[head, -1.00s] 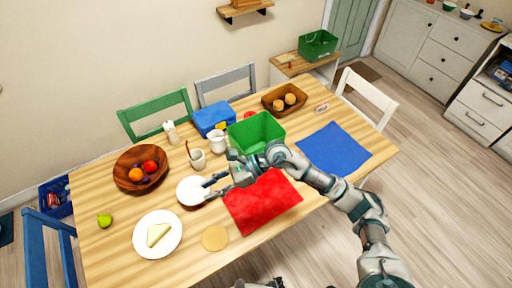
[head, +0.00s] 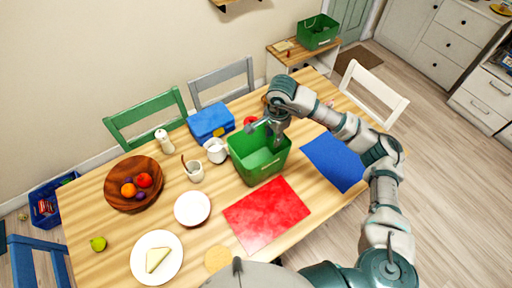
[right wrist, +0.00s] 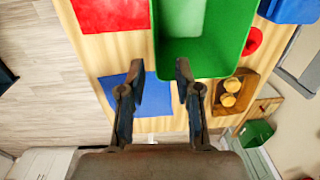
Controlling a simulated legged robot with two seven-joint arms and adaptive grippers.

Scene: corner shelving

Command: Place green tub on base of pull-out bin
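The green tub (head: 262,165) stands upright on the wooden table, behind the red mat. In the right wrist view the tub (right wrist: 203,62) fills the top middle. My right gripper (head: 262,126) is above the tub's far side, pointing down. In the right wrist view its fingers (right wrist: 160,70) are spread and empty, one on each side of the tub's left wall as pictured; I cannot tell whether they touch it. My left gripper is not in view. I cannot make out a pull-out bin in these views.
A red mat (head: 266,214) and a blue mat (head: 335,160) flank the tub. A white jug (head: 215,151), a blue box (head: 211,121) and a fruit bowl (head: 134,184) are to the left. Another green bin (head: 317,33) stands on a side table. Chairs surround the table.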

